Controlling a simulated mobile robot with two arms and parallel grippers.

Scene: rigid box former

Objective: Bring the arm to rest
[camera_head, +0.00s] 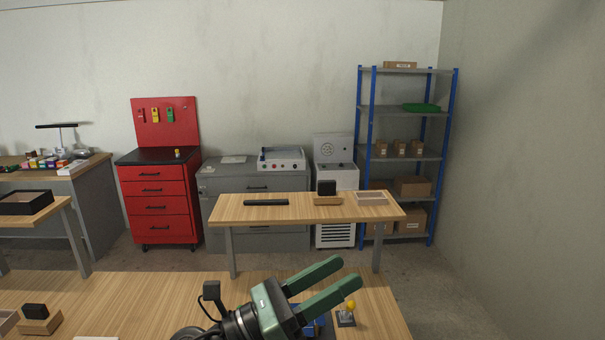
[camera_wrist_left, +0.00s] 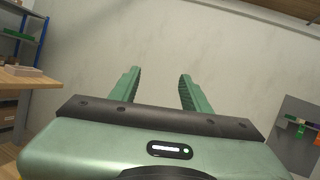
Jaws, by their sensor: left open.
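My left gripper (camera_head: 328,284) has green fingers and is raised above the right part of the near wooden table (camera_head: 150,295) in the head view. Its fingers are apart with nothing between them and point up to the right. In the left wrist view the two fingers (camera_wrist_left: 158,90) are spread, with only the bare wall behind them. My right gripper is not in view.
A small yellow-knobbed device (camera_head: 346,315) stands close to my left gripper, beside a partly hidden blue thing (camera_head: 318,326). A black block on a wooden base (camera_head: 38,318) is at the near table's left. A second wooden table (camera_head: 300,212) stands beyond, across a floor gap.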

